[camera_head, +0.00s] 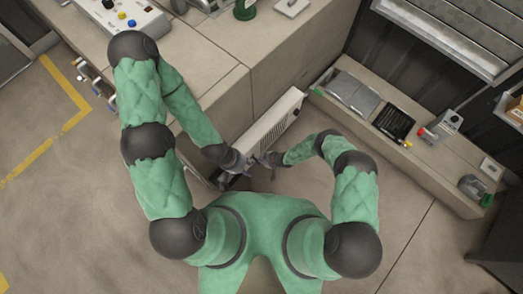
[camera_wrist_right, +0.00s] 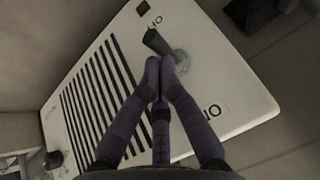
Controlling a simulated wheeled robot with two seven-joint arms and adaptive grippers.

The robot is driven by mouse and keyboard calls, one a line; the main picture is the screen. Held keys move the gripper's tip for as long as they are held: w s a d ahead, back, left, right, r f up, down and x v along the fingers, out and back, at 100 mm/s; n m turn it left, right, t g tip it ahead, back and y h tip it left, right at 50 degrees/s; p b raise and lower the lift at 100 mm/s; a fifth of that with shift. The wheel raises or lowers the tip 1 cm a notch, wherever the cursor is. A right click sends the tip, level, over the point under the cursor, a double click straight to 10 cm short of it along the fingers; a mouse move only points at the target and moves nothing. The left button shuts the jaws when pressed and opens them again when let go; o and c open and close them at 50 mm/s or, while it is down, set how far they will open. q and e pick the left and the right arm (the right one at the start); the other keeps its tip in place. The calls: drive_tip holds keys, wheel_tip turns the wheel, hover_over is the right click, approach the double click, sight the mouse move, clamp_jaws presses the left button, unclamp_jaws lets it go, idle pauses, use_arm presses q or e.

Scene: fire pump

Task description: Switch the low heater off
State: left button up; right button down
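The low heater (camera_head: 272,122) is a long white unit standing on the floor against the cabinet. In the right wrist view its white panel (camera_wrist_right: 215,95) shows black slots, a dark lever switch (camera_wrist_right: 157,41) on a round grey base, and I and O marks. The lever leans toward the upper left. My right gripper (camera_wrist_right: 161,66) has its dark fingers brought together, tips just below the lever and overlapping its base; I cannot tell whether they touch. In the head view my right gripper (camera_head: 269,160) is by the heater's near end. My left gripper (camera_head: 238,166) is close beside it, fingers unclear.
A beige cabinet (camera_head: 215,95) stands left of the heater, with a control box (camera_head: 122,17) on top. A low bench (camera_head: 440,165) at the right carries a black tray (camera_head: 394,123) and small devices. A small dark brown square (camera_wrist_right: 142,8) sits at the panel's upper edge. Floor is free at the lower right.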

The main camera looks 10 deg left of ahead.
use_arm(q)
drive_tip(key=shift+s+r+p, duration=0.3)
drive_tip(key=shift+r+p, duration=0.15)
drive_tip(key=shift+r, duration=0.05)
use_arm(e)
drive_tip(key=shift+s+r, duration=0.4)
drive_tip(key=shift+r, duration=0.45)
use_arm(q)
drive_tip(key=r+p, duration=0.1)
drive_tip(key=d+r+p, duration=0.1)
drive_tip(key=r+p, duration=0.1)
drive_tip(key=s+r+p, duration=0.1)
drive_tip(key=shift+d+r, duration=0.2)
drive_tip(key=shift+d, duration=0.05)
use_arm(e)
drive_tip(key=s+d+r, duration=0.4)
drive_tip(key=d+r, duration=0.4)
drive_tip(key=d, duration=0.1)
drive_tip(key=shift+s+d, duration=0.15)
drive_tip(key=shift+d, duration=0.05)
